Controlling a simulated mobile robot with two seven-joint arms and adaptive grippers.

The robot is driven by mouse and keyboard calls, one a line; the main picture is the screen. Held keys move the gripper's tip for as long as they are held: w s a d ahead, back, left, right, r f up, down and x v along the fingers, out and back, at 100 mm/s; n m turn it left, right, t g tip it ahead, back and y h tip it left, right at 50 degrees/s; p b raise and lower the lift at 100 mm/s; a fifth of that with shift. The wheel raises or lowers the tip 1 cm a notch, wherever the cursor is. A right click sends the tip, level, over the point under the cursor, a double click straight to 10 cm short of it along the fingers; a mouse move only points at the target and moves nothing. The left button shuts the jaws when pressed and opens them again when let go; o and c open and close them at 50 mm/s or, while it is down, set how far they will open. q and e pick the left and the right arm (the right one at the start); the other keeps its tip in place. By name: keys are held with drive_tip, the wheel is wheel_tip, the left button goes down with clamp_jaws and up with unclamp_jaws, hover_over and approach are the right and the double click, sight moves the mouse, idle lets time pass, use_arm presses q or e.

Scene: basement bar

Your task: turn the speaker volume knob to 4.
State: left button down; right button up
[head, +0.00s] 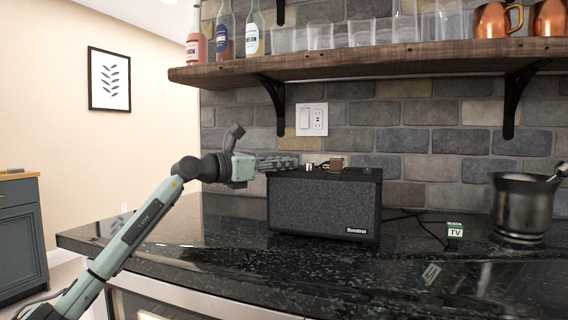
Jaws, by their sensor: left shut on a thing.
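The speaker (325,207) is a black box with a dark grille. It stands upright on the black counter near the brick wall. Its volume knob (309,167) appears as a small pale piece on the top panel, at the fingertips. My left gripper (299,164) reaches in from the left, lies level just above the speaker's top left part, and is shut on the knob. The fingers partly hide the knob, and its scale and pointer are too small to read. My right gripper is not in view.
A wooden shelf (380,62) with bottles and glasses hangs above. The counter's front is clear.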

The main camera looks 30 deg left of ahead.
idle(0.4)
use_arm(q)
drive_tip(key=c, duration=1.4)
unclamp_jaws()
drive_tip(key=shift+o, duration=0.2)
drive_tip(key=v, duration=1.2)
